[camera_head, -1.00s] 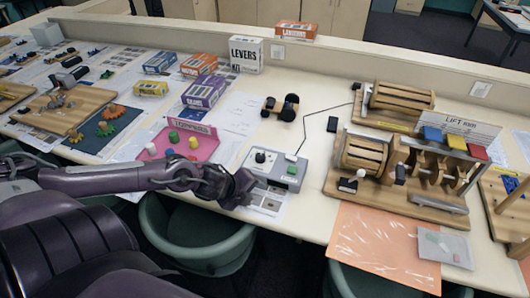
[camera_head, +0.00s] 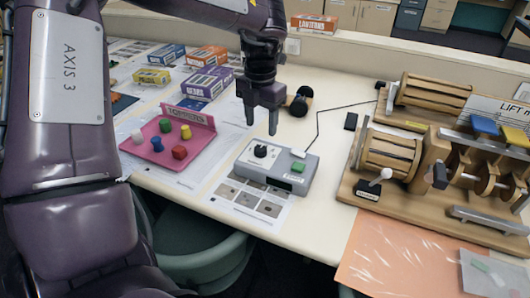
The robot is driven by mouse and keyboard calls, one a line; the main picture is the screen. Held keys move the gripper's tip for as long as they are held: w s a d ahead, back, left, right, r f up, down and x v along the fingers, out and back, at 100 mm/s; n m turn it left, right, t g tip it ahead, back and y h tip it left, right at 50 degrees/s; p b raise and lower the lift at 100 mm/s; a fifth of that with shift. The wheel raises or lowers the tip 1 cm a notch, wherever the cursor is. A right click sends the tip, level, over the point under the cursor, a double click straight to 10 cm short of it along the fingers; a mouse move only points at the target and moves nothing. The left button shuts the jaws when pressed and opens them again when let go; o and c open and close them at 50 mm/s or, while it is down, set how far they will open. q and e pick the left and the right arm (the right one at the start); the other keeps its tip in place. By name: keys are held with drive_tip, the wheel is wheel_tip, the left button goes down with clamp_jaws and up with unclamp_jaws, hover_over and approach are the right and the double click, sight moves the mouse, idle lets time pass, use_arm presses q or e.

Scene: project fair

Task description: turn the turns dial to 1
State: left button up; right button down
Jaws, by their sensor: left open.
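A grey control box (camera_head: 299,180) sits on the table in the middle of the head view. On its top are a black dial with a pale mark (camera_head: 261,151), a green button (camera_head: 298,167) and a small white part (camera_head: 299,153). The dial's lettering is too small to read. My left gripper (camera_head: 261,129) points straight down above and just behind the dial, apart from it as far as I can tell. Its two fingers are spread, with nothing between them. My right gripper is not in view.
A pink tray (camera_head: 140,129) with coloured pegs stands left of the box. A wooden drum machine (camera_head: 345,190) with a small lever (camera_head: 380,176) stands to the right. A black cable (camera_head: 318,122) runs behind the box. Printed sheets (camera_head: 222,207) lie in front.

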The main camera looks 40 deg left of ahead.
sight(261, 148)
use_arm(q)
drive_tip(key=shift+s+f, duration=0.15)
drive_tip(key=shift+f, duration=0.2)
wheel_tip(261, 148, down, 7)
drive_tip(key=shift+a+r, duration=0.1)
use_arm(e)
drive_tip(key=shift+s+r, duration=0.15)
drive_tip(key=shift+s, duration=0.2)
use_arm(q)
drive_tip(key=shift+c, duration=0.4)
drive_tip(key=c, duration=0.9)
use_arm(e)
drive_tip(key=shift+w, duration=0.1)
